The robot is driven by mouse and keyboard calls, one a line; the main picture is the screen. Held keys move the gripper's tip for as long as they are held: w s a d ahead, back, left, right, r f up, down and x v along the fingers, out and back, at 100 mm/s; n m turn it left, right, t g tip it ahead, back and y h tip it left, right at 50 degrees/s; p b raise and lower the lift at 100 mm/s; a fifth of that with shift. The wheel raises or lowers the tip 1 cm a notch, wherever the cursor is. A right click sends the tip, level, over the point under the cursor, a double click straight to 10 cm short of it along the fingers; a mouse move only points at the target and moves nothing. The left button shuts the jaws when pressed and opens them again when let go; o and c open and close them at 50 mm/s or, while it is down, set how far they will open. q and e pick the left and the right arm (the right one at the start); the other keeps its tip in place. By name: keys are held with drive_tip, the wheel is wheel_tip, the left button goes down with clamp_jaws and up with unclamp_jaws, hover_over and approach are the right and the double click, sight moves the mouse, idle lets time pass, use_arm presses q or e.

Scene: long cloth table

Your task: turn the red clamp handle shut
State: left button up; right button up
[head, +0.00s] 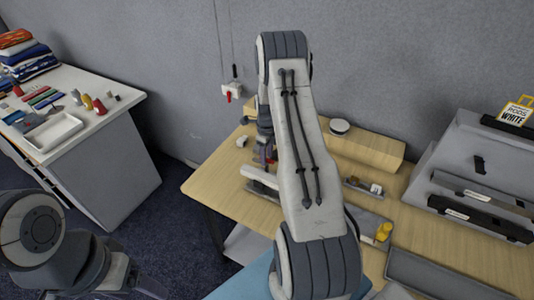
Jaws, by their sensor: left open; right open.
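A small red part (257,159), which looks like the red clamp handle, shows on the wooden table just left of my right arm. It sits above a pale, low fixture (259,175). Most of this area is hidden by my arm, so I cannot tell the handle's angle. My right gripper (265,150) hangs down close by the red part, mostly hidden behind my arm; I cannot tell whether it touches. It is open. My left gripper (143,284) is low at the left, partly visible, open and away from the table.
A white wall box with a red lever (229,96) hangs behind the wooden table (215,185). A round white-topped item (340,127) stands on a raised wooden block. A yellow object (383,231) and grey racks (470,200) are at right. A white side table (95,115) holds small items.

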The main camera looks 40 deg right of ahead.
clamp_jaws()
drive_tip(key=shift+f, duration=0.1)
drive_tip(key=n+b, duration=0.2)
drive_tip(key=n, duration=0.1)
drive_tip(key=shift+f+n+b, duration=0.1)
drive_tip(key=shift+n+b, duration=0.2)
drive_tip(key=shift+b, duration=0.05)
drive_tip(key=n+b, duration=0.2)
drive_tip(key=n, duration=0.2)
drive_tip(key=shift+n, duration=0.3)
drive_tip(key=n+b, duration=0.2)
drive_tip(key=n, duration=0.5)
drive_tip(key=n+b, duration=0.1)
drive_tip(key=n, duration=0.1)
drive_tip(key=shift+r+n, duration=0.2)
drive_tip(key=shift+n, duration=0.4)
